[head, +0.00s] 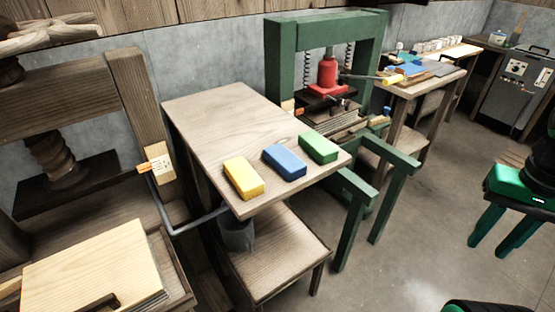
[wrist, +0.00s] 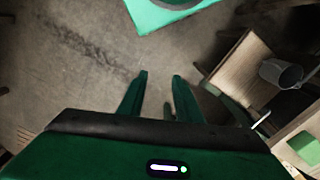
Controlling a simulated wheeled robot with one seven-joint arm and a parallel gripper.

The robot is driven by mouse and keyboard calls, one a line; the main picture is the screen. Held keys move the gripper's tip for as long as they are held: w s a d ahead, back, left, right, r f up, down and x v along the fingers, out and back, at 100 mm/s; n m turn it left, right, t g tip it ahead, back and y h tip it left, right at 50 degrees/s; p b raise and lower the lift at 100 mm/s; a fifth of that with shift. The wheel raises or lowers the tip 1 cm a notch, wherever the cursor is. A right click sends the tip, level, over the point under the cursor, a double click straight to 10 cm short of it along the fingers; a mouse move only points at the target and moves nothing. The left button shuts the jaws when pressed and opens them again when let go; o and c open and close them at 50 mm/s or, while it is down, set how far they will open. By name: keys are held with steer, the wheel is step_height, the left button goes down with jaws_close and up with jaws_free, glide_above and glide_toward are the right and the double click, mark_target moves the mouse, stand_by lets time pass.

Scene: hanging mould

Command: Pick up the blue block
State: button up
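The blue block (head: 284,162) lies flat on the wooden table (head: 215,115), near its front edge. It sits between a yellow block (head: 244,178) on its left and a green block (head: 319,147) on its right, with small gaps. My gripper (head: 485,246) hangs over the floor at the far right of the head view, well apart from the blocks, fingers pointing down. In the wrist view its two fingers (wrist: 160,76) are spread with only floor between them, so it is open and empty. The blue block does not show in the wrist view.
A green press frame (head: 275,60) with a red jack (head: 327,75) stands behind the table; its green legs stand right of it. A grey bucket (head: 237,235) is under the tabletop, on a lower shelf. A wooden press is at left.

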steer(key=shift+d, duration=0.1)
steer(key=o, duration=0.9)
steer(key=shift+s+r, duration=0.15)
steer(key=shift+r, duration=0.2)
steer(key=shift+c, duration=0.2)
steer(key=w+a+r+n+t, duration=0.1)
steer(key=w+a+r+n, duration=0.15)
steer(key=w, duration=0.25)
steer(key=w+a+r+n+t, duration=0.1)
steer(key=w+a+n, duration=0.15)
steer(key=w, duration=0.25)
steer(key=n+t+y, duration=0.2)
steer(key=n, duration=0.6)
glide_toward(285, 156)
steer(key=shift+w+d+f, duration=0.1)
steer(key=shift+w+f, duration=0.2)
steer(key=shift+f, duration=0.25)
steer(key=shift+w+d+f, duration=0.1)
steer(key=shift+w+f, duration=0.15)
steer(key=shift+f, duration=0.3)
steer(key=shift+a+x, duration=0.15)
steer(key=shift+x, duration=1.4)
steer(key=shift+a+x, duration=0.2)
steer(key=shift+x, duration=1.4)
